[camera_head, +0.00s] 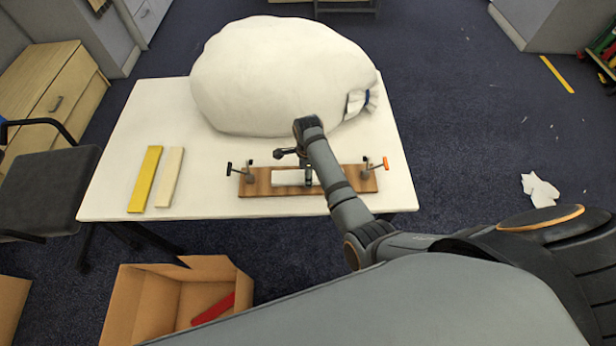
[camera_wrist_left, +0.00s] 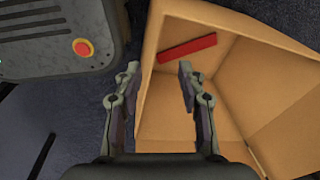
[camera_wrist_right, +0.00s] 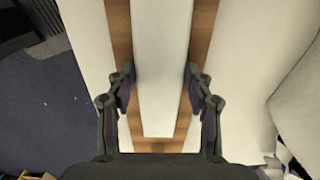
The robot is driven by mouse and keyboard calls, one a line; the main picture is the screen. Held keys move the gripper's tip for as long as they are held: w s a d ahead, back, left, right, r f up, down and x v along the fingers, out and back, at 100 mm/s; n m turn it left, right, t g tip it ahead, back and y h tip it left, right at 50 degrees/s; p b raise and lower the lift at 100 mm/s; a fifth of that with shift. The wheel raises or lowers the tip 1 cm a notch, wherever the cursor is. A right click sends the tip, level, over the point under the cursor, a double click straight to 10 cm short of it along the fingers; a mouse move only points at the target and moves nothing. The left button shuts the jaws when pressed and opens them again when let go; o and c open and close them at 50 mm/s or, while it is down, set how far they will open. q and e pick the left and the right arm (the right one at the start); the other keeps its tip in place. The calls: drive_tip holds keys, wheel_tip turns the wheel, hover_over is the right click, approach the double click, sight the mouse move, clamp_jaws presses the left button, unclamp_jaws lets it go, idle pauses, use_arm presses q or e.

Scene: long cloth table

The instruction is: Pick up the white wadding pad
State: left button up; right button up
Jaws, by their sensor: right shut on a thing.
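The white wadding pad (camera_head: 290,178) lies along a wooden board (camera_head: 255,189) with a clamp at each end, near the table's front edge. In the right wrist view the pad (camera_wrist_right: 160,40) runs lengthwise between the fingers. My right gripper (camera_wrist_right: 159,82) is shut on the pad's sides, and the pad looks level with the board. In the head view my right arm partly hides the pad's right end. My left gripper (camera_wrist_left: 159,75) is open and empty above the rim of a cardboard box (camera_wrist_left: 270,65). It is out of the head view.
A large white sack (camera_head: 280,75) fills the back of the table (camera_head: 115,170). A yellow bar (camera_head: 145,180) and a cream bar (camera_head: 169,178) lie at the left, with bare cloth between them and the board. A red bar (camera_head: 213,308) lies in the floor box.

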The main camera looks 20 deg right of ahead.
drive_tip(key=shift+r, duration=0.1)
use_arm(q)
drive_tip(key=shift+f, duration=0.1)
use_arm(e)
drive_tip(key=shift+r, duration=0.25)
drive_tip(key=r, duration=0.3)
drive_tip(key=shift+s+d+r, duration=0.1)
drive_tip(key=shift+s+d, duration=0.05)
drive_tip(key=shift+s, duration=0.1)
drive_tip(key=s+r, duration=0.1)
drive_tip(key=s+d+r, duration=0.1)
drive_tip(key=s+r, duration=0.1)
drive_tip(key=r, duration=0.1)
drive_tip(key=shift+d, duration=0.4)
use_arm(q)
drive_tip(key=shift+s, duration=0.1)
wheel_tip(320, 180, up, 3)
drive_tip(key=p, duration=0.2)
drive_tip(key=shift+p, duration=0.4)
use_arm(e)
drive_tip(key=s+d+r, duration=0.1)
drive_tip(key=s, duration=0.2)
drive_tip(key=s+d+r, duration=0.4)
drive_tip(key=s, duration=0.1)
drive_tip(key=shift+s+r, duration=0.1)
drive_tip(key=shift+s, duration=0.25)
